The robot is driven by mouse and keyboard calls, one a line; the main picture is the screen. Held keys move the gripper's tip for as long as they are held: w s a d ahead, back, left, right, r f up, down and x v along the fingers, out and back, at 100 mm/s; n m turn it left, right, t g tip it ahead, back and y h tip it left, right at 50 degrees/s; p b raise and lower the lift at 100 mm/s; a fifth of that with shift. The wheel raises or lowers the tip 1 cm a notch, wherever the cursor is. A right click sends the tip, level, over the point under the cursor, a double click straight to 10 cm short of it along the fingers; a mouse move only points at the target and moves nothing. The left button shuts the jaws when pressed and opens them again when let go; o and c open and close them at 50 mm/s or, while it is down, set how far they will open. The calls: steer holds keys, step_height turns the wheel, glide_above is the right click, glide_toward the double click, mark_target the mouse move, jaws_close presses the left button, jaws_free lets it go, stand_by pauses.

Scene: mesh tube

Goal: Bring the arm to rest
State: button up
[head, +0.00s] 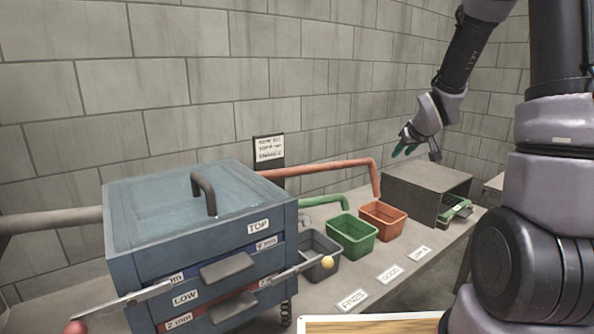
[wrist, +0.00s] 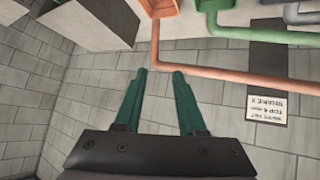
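My gripper (head: 417,150) is raised in the air at the right of the head view, in front of the block wall and above the grey open-fronted box. In the wrist view its two green fingers (wrist: 160,85) stand apart with nothing between them. An orange pipe (wrist: 220,72) passes beyond the fingertips in that view. The gripper appears clear of the bins and the box.
A blue drawer cabinet (head: 200,230) stands front left, with rods ending in red and yellow balls. Grey (head: 321,255), green (head: 352,236) and orange (head: 383,220) bins line the bench. The grey box (head: 415,192) stands right of them. A wall sign (head: 269,149) hangs behind.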

steer(key=s+a+r+m+g, duration=0.1)
steer(key=s+a+r+m, duration=0.15)
steer(key=s+r, duration=0.9)
steer(key=s+a+r+m+y, duration=0.1)
steer(key=s+a+r+m, duration=0.1)
steer(key=s, duration=0.7)
steer(key=s+a+r+m+g+y, duration=0.1)
steer(key=s+a+r+m, duration=0.1)
steer(key=s, duration=0.7)
steer(key=shift+s+a+r+g, duration=0.3)
steer(key=shift+a+r, duration=0.15)
steer(key=shift+r, duration=0.1)
